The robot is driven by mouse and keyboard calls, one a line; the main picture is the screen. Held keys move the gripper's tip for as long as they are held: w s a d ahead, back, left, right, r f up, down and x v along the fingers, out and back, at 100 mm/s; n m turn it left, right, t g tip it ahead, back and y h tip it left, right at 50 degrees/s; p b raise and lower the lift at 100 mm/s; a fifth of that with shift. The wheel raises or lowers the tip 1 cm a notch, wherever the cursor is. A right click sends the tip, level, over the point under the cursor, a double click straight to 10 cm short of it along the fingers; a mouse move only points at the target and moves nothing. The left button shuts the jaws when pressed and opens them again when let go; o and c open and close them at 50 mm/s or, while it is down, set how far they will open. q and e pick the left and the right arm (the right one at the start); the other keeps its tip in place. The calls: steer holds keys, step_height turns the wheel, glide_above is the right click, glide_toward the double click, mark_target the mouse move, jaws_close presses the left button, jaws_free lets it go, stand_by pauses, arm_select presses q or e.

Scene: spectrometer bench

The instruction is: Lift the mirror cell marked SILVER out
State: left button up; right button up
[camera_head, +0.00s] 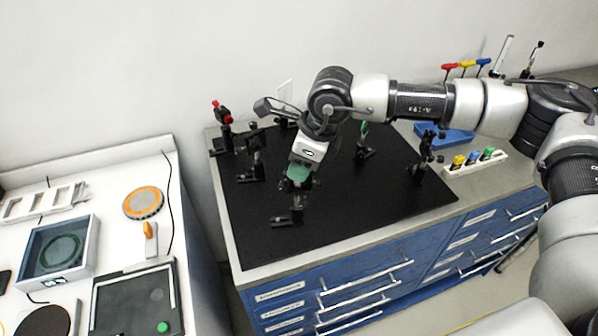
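My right gripper (297,182) reaches down over the black optical breadboard (400,200), near its front left part. A green piece (298,173) shows at its fingertips, just above a small black mount (292,212). I cannot tell whether the fingers are closed on the green piece, or whether it is separate from the mount. No SILVER marking is readable on any part. Other black optic mounts stand on the board: one at left (251,160), one with a green part (363,142) and one at right (422,160). My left gripper is not in view.
A red-topped mount (223,118) stands at the board's back left corner. A white strip with coloured knobs (474,162) and a blue tray (444,138) lie right of the board. A white side table at left holds a grey box (90,258) and an orange-rimmed disc (143,203).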

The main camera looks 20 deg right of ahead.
jaws_close()
